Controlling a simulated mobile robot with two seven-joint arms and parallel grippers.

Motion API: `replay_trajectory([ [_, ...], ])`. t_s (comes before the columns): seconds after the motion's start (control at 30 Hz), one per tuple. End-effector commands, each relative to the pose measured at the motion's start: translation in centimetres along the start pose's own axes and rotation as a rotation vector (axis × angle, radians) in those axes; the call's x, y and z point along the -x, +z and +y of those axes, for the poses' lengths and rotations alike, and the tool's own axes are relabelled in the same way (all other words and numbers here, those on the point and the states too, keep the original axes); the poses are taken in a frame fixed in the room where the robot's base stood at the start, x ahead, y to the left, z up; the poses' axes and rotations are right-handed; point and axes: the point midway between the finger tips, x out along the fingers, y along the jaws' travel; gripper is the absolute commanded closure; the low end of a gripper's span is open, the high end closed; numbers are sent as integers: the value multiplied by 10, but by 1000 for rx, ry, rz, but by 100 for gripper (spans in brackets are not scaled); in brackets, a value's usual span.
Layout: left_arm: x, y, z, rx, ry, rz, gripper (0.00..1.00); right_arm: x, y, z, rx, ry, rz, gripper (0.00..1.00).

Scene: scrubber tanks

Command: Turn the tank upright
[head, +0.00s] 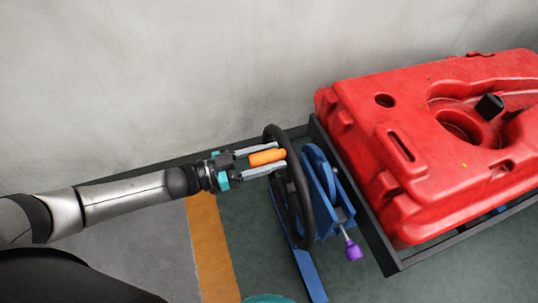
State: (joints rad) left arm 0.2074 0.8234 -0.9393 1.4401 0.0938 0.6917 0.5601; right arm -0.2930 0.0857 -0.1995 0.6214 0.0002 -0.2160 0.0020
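The red tank (365,130) lies on its broad side at the right, on a dark metal frame (398,262). Its right end is cut off by the picture edge. A black hand wheel (303,195) stands upright left of the tank, seen nearly edge-on. An orange handle (266,157) sticks out from the wheel to the left. My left gripper (280,156) has its two fingers along either side of this handle and appears closed on it. My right gripper is not in view.
Blue brackets (318,180) stand between the wheel and the tank, with a purple-tipped lever (353,250) below. A grey wall (150,70) rises behind. An orange stripe (212,255) crosses the floor beneath my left arm.

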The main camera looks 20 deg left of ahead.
Motion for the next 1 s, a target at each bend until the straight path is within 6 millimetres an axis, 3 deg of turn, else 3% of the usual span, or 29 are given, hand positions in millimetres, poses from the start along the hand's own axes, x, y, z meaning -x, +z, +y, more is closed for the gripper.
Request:
replay_trajectory([
  [0.07,0,0,0,0,0,0,59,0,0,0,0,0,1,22],
  [0.43,0,0,0,0,0,0,100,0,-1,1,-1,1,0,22],
  [1.0,0,0,0,0,0,0,100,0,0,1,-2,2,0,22],
])
